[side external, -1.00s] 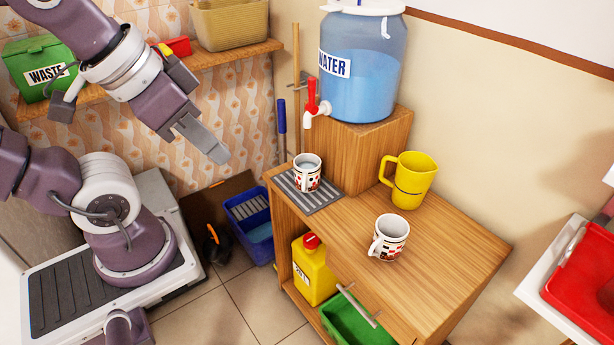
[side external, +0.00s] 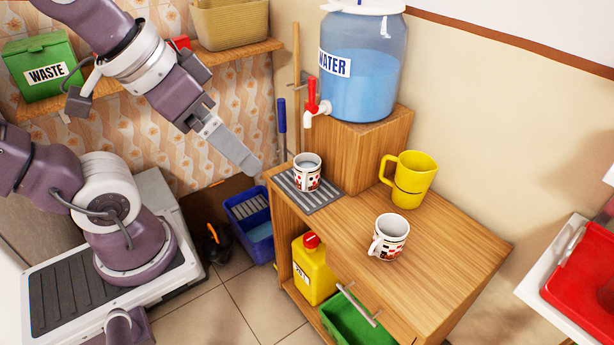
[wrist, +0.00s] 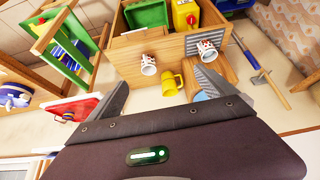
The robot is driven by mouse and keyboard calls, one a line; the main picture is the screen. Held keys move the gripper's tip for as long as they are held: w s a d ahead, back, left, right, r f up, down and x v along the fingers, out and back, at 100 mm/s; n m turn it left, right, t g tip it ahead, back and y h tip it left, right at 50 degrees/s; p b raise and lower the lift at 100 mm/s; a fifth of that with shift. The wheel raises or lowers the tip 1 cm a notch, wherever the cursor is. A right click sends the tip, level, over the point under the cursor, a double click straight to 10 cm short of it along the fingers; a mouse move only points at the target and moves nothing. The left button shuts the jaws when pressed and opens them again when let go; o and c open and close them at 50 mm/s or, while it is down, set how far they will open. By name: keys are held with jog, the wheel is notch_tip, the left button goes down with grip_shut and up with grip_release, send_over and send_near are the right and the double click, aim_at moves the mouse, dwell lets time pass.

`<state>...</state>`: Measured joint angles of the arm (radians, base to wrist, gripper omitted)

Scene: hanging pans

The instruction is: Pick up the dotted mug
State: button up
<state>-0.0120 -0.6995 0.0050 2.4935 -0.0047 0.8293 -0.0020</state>
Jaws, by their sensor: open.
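Two white patterned mugs are in view, and I cannot tell for sure which is the dotted one. One mug (side external: 307,172) stands upright on the grey ribbed mat (side external: 325,205) below the water tap; it also shows in the wrist view (wrist: 207,51). The other mug (side external: 388,237) stands upright on the bare wooden top, handle to the left, and also shows in the wrist view (wrist: 148,65). My gripper (side external: 250,163) is open and empty, in the air left of the mat and its mug. In the wrist view its two fingers (wrist: 176,78) are spread apart.
A yellow pitcher (side external: 409,180) stands behind the front mug. The water jug (side external: 362,70) sits on a wooden block (side external: 375,145), its red-handled tap (side external: 314,100) jutting out above the mat. The cabinet's right end (side external: 465,245) is clear.

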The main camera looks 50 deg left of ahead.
jog(key=w+a+f+n+t+y, duration=0.15)
jog(key=w+a, duration=0.25)
jog(key=w, duration=0.6)
jog(key=w+a+f+n+t+y, duration=0.15)
jog(key=w+a, duration=0.25)
jog(key=w, duration=0.6)
jog(key=w+a+f, duration=0.3)
jog(key=f, duration=0.2)
jog(key=w+a+f+n+t+y, duration=0.1)
jog(key=w+a+f, duration=0.2)
jog(key=a+f, duration=0.1)
jog(key=w+a+f+y, duration=0.1)
jog(key=w+a+f, duration=0.2)
jog(key=f, duration=0.3)
jog(key=shift+a+f+t, duration=0.3)
jog(key=shift+a+f, duration=0.1)
jog(key=shift+a, duration=0.2)
jog(key=t, duration=0.2)
send_near(313, 159)
jog(key=x, duration=0.6)
jog(key=shift+d+f, duration=0.1)
grip_shut()
